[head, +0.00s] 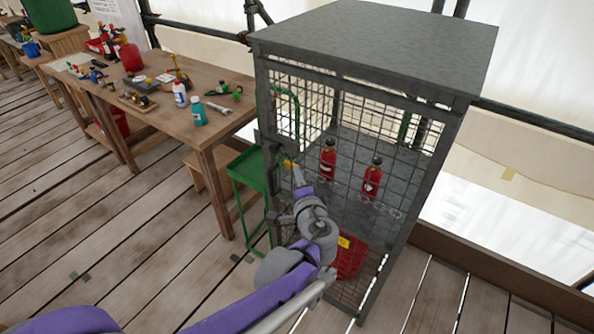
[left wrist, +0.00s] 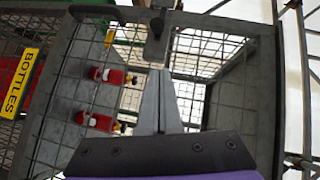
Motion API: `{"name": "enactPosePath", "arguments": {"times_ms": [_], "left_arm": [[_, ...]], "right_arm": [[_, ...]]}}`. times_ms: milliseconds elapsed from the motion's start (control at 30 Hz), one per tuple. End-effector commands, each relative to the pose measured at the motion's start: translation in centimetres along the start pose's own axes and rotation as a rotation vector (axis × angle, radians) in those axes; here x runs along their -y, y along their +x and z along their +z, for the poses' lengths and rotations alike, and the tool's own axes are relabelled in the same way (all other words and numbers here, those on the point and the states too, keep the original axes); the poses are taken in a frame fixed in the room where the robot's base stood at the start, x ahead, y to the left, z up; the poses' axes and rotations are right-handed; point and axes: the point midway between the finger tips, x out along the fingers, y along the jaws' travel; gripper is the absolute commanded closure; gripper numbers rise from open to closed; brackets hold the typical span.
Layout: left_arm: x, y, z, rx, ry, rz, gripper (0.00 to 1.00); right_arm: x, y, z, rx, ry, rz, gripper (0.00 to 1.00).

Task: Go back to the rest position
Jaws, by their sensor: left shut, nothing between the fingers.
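My left gripper (head: 297,172) is in front of the wire cage (head: 368,35), near the left side of its mesh front. In the left wrist view, the two grey fingers of my left gripper (left wrist: 160,90) are together with nothing between them. A small yellow-orange part (head: 288,163) shows just beside the fingertips; I cannot tell whether they touch it. Inside the cage are two red bottles with black tops, the left one (head: 328,158) and the right one (head: 372,178). My right gripper is not in view.
A red box (head: 350,257) with a yellow label is low in the cage. A green stand (head: 247,168) is left of the cage. A wooden workbench (head: 200,75) with bottles and tools is further left.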

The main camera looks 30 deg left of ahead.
Motion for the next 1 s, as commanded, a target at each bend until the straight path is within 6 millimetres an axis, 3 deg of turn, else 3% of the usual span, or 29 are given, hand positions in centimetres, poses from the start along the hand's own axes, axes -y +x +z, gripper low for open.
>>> {"name": "enactPosePath", "arguments": {"times_ms": [467, 633, 767, 900, 1000], "left_arm": [[0.0, 0.0, 0.0, 0.001, -0.002, 0.002, 1.00], [-1.1, -1.2, 2.2, 0.046, -0.083, 0.092, 1.00], [-3.8, -4.3, 5.7, 0.129, -0.241, 0.275, 1.00], [-8.0, -9.3, 8.6, 0.221, -0.440, 0.521, 1.00], [-10.8, -13.3, 9.5, 0.268, -0.573, 0.692, 1.00]], "right_arm": [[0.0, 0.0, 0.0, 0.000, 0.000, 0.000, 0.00], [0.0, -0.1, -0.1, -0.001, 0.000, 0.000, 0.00], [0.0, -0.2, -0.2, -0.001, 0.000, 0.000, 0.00], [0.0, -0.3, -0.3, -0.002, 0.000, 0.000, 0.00], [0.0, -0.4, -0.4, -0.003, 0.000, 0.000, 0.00]]}}
